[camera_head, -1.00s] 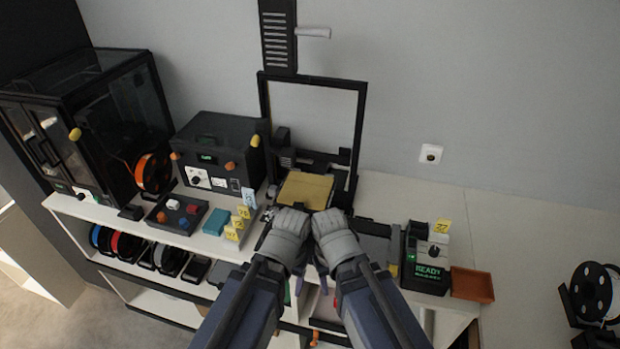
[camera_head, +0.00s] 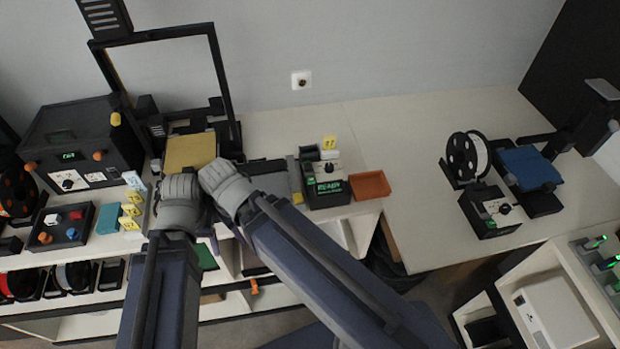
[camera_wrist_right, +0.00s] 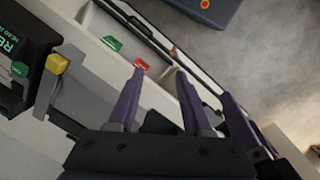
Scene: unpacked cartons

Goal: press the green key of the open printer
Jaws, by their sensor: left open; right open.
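The open printer (camera_head: 226,95) is a tall black frame with a yellow bed (camera_head: 190,153), left of centre in the head view. A black control box (camera_head: 325,188) with green READY text stands to its right. The same box shows at the left edge of the right wrist view (camera_wrist_right: 22,40), with a small green key (camera_wrist_right: 19,68) beside the text. My left gripper (camera_head: 180,195) and right gripper (camera_head: 222,187) are side by side in front of the yellow bed, left of the box. My wrists hide most of the fingers in the head view; the right wrist view shows the right fingers (camera_wrist_right: 160,74) apart and empty.
An orange tray (camera_head: 370,185) lies right of the box. Another printer with a blue bed (camera_head: 528,167) and its own control box (camera_head: 490,212) stand farther right. The white tabletop (camera_head: 400,140) between is clear.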

